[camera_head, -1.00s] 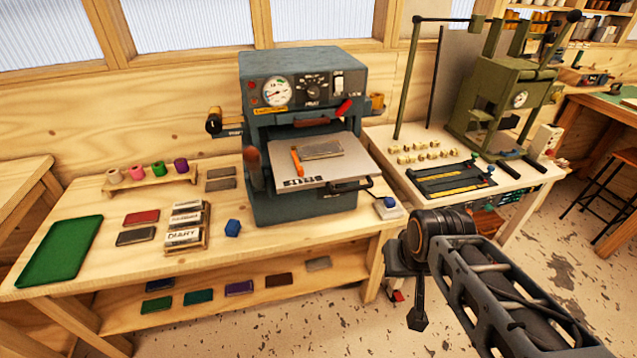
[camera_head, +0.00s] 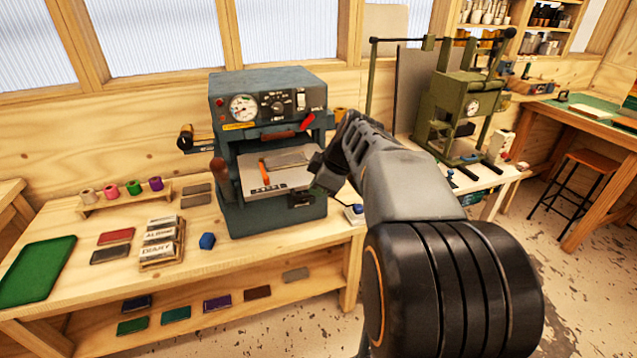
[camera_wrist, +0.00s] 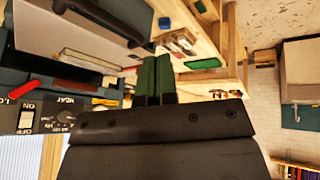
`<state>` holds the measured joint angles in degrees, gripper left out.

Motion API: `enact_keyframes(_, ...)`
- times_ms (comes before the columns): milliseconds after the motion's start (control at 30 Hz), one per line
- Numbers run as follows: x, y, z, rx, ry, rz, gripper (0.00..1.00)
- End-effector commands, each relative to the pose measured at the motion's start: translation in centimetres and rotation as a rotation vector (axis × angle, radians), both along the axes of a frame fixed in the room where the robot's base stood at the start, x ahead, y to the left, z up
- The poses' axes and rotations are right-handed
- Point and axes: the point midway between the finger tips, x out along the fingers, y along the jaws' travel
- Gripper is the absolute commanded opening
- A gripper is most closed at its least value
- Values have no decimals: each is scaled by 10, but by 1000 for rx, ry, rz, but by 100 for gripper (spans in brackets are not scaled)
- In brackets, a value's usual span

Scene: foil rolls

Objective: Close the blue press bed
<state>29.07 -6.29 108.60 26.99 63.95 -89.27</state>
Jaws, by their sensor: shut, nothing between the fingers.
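The blue press (camera_head: 268,150) stands on the wooden bench. In the wrist view, the gripper's green fingers (camera_wrist: 156,80) are together and empty. The bed (camera_wrist: 75,38) and its dark handle (camera_wrist: 100,16) show at upper left there, beside the fingers. I cannot tell whether the fingers touch the bed.
A green press (camera_head: 465,105) stands on the bench to the right. A stool (camera_head: 580,180) stands farther right.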

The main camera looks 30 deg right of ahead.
Motion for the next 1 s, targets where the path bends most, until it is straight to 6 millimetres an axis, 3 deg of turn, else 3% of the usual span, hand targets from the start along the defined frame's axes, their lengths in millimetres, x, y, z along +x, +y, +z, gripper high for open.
enact_keyframes(33, 7, -17, 5, -14, -36, 48, 0)
enact_keyframes(200, 21, -55, 17, -72, -149, 207, 0)
enact_keyframes(367, 27, -73, 22, -110, -207, 284, 0)
enact_keyframes(1000, 73, -54, -44, -121, -222, 306, 0)
